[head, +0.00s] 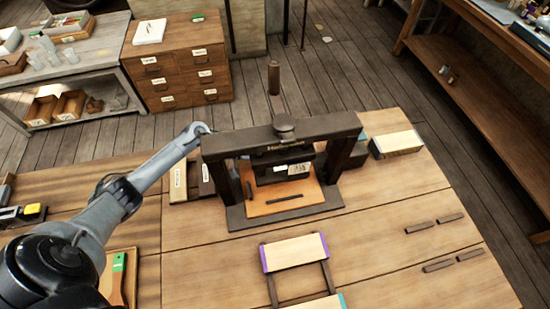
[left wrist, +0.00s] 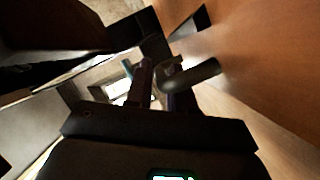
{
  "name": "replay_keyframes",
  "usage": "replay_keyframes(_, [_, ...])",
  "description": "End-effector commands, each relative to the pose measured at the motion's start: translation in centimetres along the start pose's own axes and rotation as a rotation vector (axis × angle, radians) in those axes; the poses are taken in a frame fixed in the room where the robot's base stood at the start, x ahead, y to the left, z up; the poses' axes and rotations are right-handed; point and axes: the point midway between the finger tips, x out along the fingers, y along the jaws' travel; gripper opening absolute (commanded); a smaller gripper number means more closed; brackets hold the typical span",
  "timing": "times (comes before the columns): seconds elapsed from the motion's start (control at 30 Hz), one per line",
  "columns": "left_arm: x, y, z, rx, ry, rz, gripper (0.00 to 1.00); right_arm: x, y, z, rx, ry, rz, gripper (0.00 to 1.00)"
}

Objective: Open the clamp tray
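What looks like the clamp tray, a pale wooden block with a purple edge (head: 295,252), lies on the table in front of the press. Two dark rails run from it to a second, teal-edged block (head: 325,303), cut off at the bottom of the head view. A clear gap separates the blocks. My left arm reaches past the left side of the dark press (head: 240,142); its gripper is hidden there in the head view. In the left wrist view my left gripper (left wrist: 163,78) shows two fingers apart, with a dark round bar (left wrist: 195,76) beside them. My right gripper is not in view.
The press has an orange-brown board (head: 290,205) on its base and a top knob (head: 284,127). Small dark bars (head: 435,227) lie on the right of the table. A green-marked tool (head: 118,275) lies at the lower left.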

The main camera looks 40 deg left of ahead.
Motion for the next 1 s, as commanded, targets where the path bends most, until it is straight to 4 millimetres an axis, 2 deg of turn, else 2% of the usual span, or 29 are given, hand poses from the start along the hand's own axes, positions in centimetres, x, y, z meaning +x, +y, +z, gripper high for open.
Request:
replay_keyframes(0.37, [0.53, -0.01, 0.04, -0.001, -0.001, 0.000, 0.23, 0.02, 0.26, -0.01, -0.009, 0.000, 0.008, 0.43])
replay_keyframes(0.53, [0.51, -0.01, 0.04, -0.001, 0.000, 0.000, 0.00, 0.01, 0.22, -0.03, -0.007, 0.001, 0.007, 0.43])
replay_keyframes(1.0, [0.46, 0.04, -0.02, -0.001, 0.000, -0.001, 0.00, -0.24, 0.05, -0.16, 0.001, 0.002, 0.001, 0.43])
